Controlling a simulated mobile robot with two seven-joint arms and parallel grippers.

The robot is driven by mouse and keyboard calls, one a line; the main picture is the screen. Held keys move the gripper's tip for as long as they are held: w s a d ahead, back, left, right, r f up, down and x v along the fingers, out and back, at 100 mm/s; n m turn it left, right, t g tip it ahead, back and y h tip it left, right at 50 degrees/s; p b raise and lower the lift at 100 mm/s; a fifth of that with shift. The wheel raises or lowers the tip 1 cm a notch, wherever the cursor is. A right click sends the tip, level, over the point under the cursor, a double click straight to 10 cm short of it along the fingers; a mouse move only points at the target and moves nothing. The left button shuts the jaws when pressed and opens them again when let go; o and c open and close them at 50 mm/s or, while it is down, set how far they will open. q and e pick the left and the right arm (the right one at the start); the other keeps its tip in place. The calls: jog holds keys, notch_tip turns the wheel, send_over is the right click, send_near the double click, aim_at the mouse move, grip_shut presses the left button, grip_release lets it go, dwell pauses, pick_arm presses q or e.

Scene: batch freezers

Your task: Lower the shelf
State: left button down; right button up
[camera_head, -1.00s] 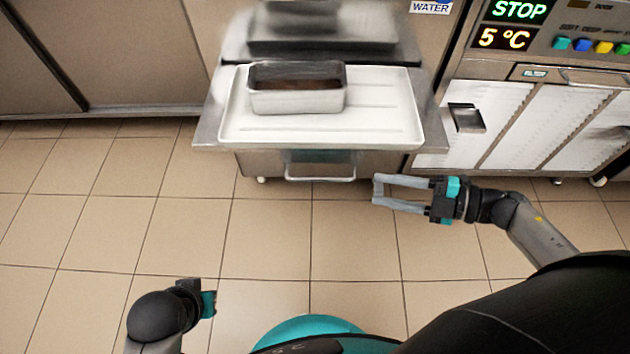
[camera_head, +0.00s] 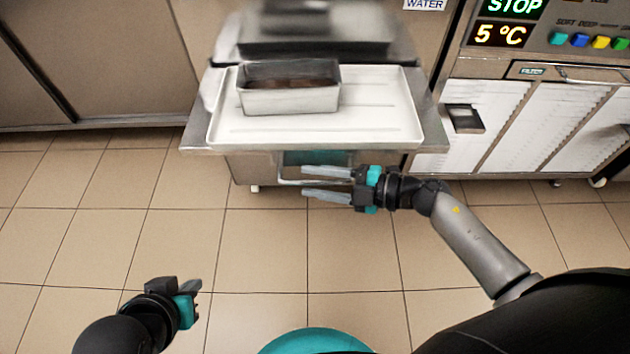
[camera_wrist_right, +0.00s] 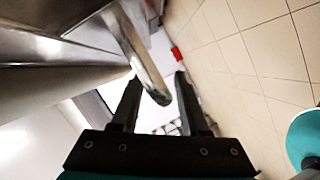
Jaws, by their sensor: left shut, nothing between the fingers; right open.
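The steel shelf (camera_head: 433,132) juts out from the machine and carries a white tray (camera_head: 380,125) with a metal pan (camera_head: 290,100) in it. Below its front edge is a bar handle (camera_head: 288,182), partly hidden by my right gripper. My right gripper (camera_head: 306,181) is open, its fingers pointing left across the handle. In the right wrist view, a curved metal bar, which looks like the handle (camera_wrist_right: 150,65), reaches between the open fingertips (camera_wrist_right: 158,80). I cannot tell whether they touch it. My left gripper (camera_head: 194,292) is shut and empty, low at the left over the floor.
A machine with white-panelled doors (camera_head: 560,120), a STOP and 5 °C display (camera_head: 508,22) and coloured buttons stands at the right. Steel cabinet doors (camera_head: 90,60) stand at the left. The tiled floor (camera_head: 260,245) in front is clear.

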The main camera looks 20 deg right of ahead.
jog(key=shift+w+a, duration=0.1)
jog(key=shift+a, duration=0.05)
jog(key=shift+c, duration=0.2)
grip_shut()
dwell(1.2)
